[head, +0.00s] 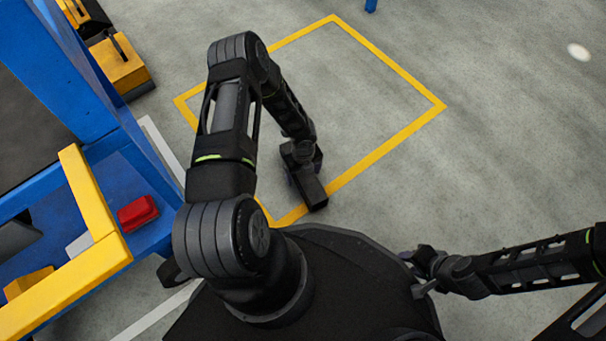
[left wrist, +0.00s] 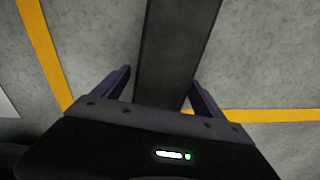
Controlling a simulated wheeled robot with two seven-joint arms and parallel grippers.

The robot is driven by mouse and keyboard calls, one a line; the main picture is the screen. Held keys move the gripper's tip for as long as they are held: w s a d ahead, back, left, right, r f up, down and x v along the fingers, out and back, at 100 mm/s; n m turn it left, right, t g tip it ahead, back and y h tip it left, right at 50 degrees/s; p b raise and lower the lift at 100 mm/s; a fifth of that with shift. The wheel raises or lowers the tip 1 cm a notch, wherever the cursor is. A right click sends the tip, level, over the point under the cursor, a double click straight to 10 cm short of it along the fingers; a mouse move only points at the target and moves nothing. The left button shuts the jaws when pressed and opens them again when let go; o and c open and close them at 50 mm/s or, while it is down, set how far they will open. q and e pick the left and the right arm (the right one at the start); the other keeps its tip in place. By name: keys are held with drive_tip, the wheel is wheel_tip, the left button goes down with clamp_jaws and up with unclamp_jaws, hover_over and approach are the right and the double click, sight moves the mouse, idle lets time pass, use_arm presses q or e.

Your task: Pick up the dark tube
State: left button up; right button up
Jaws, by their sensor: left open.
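My left gripper (head: 303,168) points down over the floor near the yellow line, at the end of the arm from the left. In the left wrist view its two purple-dark fingers (left wrist: 160,80) are apart. A long dark tube (left wrist: 180,40) runs from the top edge down between them, with a gap beside the fingertips. Its lower end is hidden behind the gripper body. In the head view a dark blocky shape (head: 313,195) below the gripper appears to be the tube.
A blue and yellow frame (head: 95,205) stands at the left, with a red box (head: 138,213) on its blue ledge. A yellow block (head: 120,65) is at the upper left. A yellow line (head: 395,145) outlines a square on the grey floor. Open floor lies to the right.

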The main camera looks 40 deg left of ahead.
use_arm(q)
drive_tip(key=shift+c, duration=0.5)
clamp_jaws()
idle(0.5)
